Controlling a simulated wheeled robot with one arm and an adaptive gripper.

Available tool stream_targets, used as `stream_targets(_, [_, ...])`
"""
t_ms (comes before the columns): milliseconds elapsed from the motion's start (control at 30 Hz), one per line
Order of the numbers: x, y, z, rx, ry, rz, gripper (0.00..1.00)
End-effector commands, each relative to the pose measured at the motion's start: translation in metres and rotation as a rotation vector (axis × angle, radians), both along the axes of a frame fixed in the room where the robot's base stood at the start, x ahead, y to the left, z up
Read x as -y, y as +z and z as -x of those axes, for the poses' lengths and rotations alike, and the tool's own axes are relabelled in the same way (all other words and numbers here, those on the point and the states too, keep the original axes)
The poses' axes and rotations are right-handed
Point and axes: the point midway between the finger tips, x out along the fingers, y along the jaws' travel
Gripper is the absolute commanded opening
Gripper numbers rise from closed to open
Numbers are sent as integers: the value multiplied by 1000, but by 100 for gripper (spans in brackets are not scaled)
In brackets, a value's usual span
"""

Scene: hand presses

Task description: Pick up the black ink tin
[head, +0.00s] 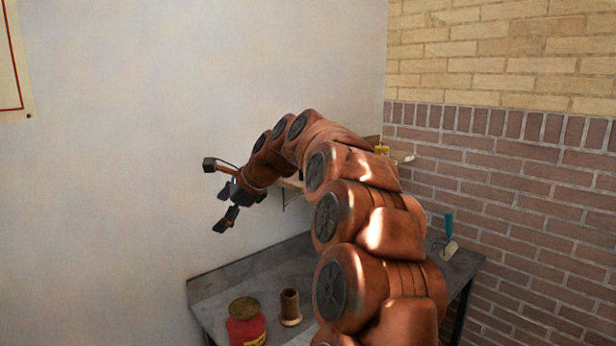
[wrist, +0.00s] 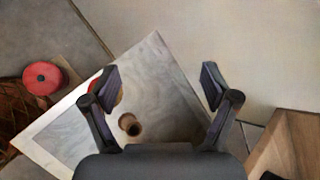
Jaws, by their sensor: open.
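I cannot make out a black ink tin in either view; my arm hides part of the table and shelf in the head view. A red tin (head: 246,325) with a dull brownish top stands on the grey table. In the wrist view, a reddish thing (wrist: 119,96) is partly hidden behind the left finger. A brown spool-like cylinder (head: 290,306) stands right of the red tin; it also shows in the wrist view (wrist: 130,124). My gripper (head: 223,208) is high above the table near the white wall. Its fingers are apart and empty in the wrist view (wrist: 160,82).
The grey table (head: 215,291) meets the white wall. A shelf (head: 291,184) behind my arm holds a yellow item (head: 382,149). A teal-handled tool (head: 449,228) is at the table's right. In the wrist view, a red round thing (wrist: 42,78) lies left and wood (wrist: 290,145) shows right.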

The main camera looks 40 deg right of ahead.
Motion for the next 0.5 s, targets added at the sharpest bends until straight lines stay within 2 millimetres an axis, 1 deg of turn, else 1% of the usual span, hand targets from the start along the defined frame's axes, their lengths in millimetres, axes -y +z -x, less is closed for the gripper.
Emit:
stream_targets(33, [32,8,-10,22,-96,-54,86])
stream_targets(67, [48,12,-15,34,-151,-92,86])
stream_targets(100, [71,17,-21,51,-225,-142,86])
stream_targets(167, [106,27,-26,81,-333,-215,86])
stream_targets(200, [131,33,-28,101,-403,-263,86])
stream_targets(233, [149,36,-29,116,-456,-300,86])
stream_targets(267, [166,40,-29,132,-506,-336,86])
stream_targets(300, [190,46,-27,156,-570,-383,86])
stream_targets(367, [222,50,-24,184,-657,-448,86])
stream_targets(400, [241,55,-20,208,-708,-486,86])
stream_targets(500, [280,61,-11,251,-811,-568,86])
